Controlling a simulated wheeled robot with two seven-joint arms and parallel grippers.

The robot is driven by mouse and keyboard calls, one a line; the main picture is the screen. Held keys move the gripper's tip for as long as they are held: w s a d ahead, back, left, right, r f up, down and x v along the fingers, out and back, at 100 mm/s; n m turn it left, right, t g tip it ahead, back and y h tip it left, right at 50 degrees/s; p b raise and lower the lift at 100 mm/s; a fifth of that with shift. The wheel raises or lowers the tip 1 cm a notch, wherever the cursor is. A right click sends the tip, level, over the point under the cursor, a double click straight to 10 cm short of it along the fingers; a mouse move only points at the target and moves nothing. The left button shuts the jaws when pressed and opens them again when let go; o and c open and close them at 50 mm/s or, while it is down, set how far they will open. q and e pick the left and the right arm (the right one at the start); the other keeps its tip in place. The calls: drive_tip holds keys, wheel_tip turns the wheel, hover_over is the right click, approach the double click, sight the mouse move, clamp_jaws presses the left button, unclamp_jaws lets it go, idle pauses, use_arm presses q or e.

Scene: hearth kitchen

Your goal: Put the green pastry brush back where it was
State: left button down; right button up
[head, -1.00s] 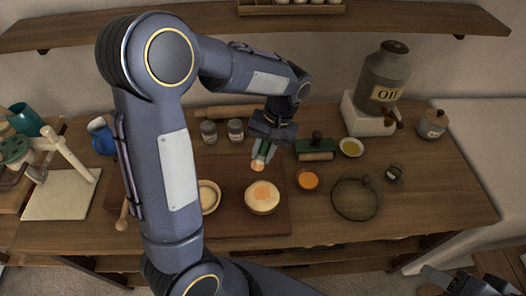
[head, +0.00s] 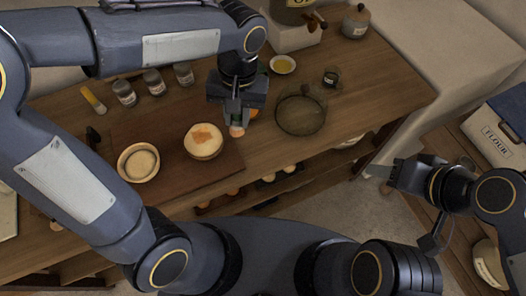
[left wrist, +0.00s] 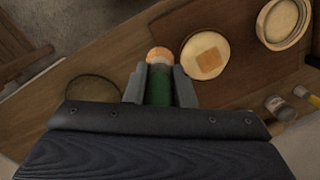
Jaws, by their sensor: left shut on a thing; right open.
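My left gripper (head: 237,112) is shut on the green pastry brush, over the table just right of the round dough (head: 203,146). The brush points down, its orange-tinted tip (head: 237,131) showing below the fingers. In the left wrist view the brush's green handle (left wrist: 158,92) lies between the two fingers. The dough there has an orange glazed patch (left wrist: 209,62) on top. The orange glaze dish (head: 253,114) is mostly hidden behind the left gripper. My right gripper (head: 379,177) is open and empty, off the table's front edge. No brush holder is clearly visible now.
A round mesh-like sieve (head: 300,113) lies right of the left gripper. Behind are an oil dish (head: 283,65) and small dark jar (head: 331,77). A dough bowl (head: 138,162) stands left, with several spice jars (head: 153,83) behind. The table's front right is clear.

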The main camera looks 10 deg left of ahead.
use_arm(q)
drive_tip(key=s+d+f+m+t+b, duration=0.1)
drive_tip(key=s+d+f+m+b, duration=0.2)
drive_tip(key=s+d+b, duration=0.35)
drive_tip(key=shift+h, duration=0.4)
drive_tip(key=w+f+p, duration=0.1)
drive_tip(key=w+f, duration=0.3)
drive_tip(key=w+f+p, duration=0.1)
drive_tip(key=w+f, duration=0.3)
drive_tip(key=w+a+f+p, duration=0.1)
drive_tip(key=w+f, duration=0.3)
drive_tip(key=shift+a, duration=0.1)
drive_tip(key=shift+f, duration=0.35)
use_arm(e)
wheel_tip(320, 180, down, 5)
drive_tip(key=shift+f, duration=0.1)
use_arm(q)
drive_tip(key=shift+f, duration=0.15)
drive_tip(key=c, duration=1.2)
unclamp_jaws()
use_arm(e)
drive_tip(key=shift+f, duration=0.15)
